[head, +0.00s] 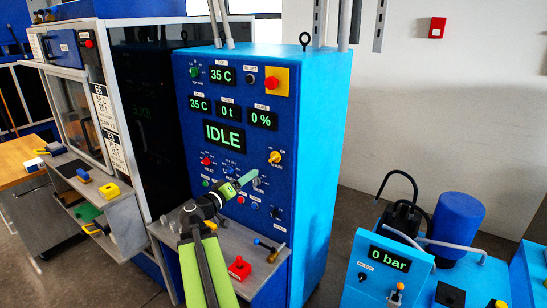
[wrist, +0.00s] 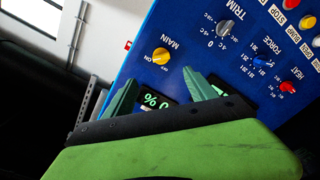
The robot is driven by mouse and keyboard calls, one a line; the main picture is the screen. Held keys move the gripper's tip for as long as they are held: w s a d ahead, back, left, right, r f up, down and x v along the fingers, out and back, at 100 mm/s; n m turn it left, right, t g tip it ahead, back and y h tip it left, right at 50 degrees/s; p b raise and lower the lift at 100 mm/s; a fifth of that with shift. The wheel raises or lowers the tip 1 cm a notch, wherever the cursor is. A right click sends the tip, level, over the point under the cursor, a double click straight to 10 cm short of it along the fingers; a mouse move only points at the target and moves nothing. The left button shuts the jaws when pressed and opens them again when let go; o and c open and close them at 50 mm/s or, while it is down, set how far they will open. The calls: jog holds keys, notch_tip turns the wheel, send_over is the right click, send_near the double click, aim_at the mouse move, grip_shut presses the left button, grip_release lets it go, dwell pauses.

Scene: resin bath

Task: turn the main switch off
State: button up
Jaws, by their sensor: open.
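The main switch (head: 275,157) is a small yellow knob on the blue front panel of the cabinet, right of the IDLE display. It also shows in the wrist view (wrist: 160,56), upside down, beside the words MAIN and ON. I cannot tell exactly where its pointer stands. My gripper (head: 252,180) is in front of the panel, a little below and left of the knob in the head view. In the wrist view my gripper (wrist: 163,88) has its two green fingers spread apart with nothing between them, and the knob lies beyond the fingertips, apart from them.
A grey TRIM knob (wrist: 224,27) sits near the main switch. A red button on a yellow plate (head: 272,83) is higher on the panel. A pump unit (head: 388,263) stands at the right.

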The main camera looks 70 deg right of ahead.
aim_at(274, 158)
jog(key=x, duration=1.7)
jog(key=shift+d, duration=0.1)
jog(key=shift+d, duration=0.1)
jog(key=c, duration=1.4)
